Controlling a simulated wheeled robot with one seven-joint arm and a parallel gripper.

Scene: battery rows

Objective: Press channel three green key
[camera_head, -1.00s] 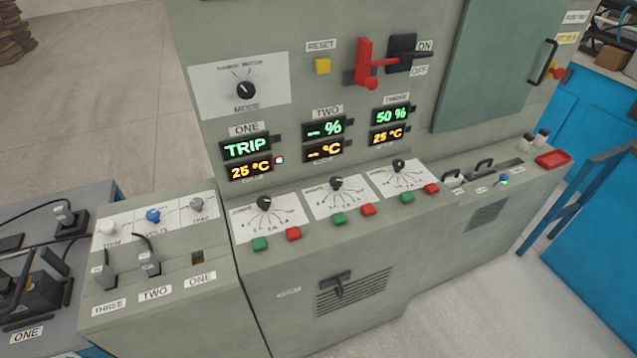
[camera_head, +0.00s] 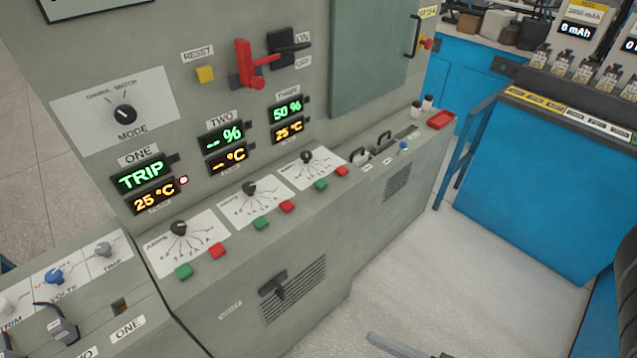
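The channel three green key (camera_head: 321,185) is a small green square button on the sloped ledge of the grey cabinet. It sits below the channel three dial (camera_head: 307,157), with a red key (camera_head: 342,171) just to its right. The channel three display (camera_head: 287,108) reads 50 %, and the one below it (camera_head: 289,131) reads 25 °C. Channel two's green key (camera_head: 261,223) and channel one's green key (camera_head: 184,271) lie further left along the ledge. I cannot make out my gripper in this view, and nothing covers the channel three green key.
Sockets with black handles and a red tray (camera_head: 440,120) are right of the keys. A blue bench (camera_head: 540,190) stands at right. Pale floor (camera_head: 400,270) lies between.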

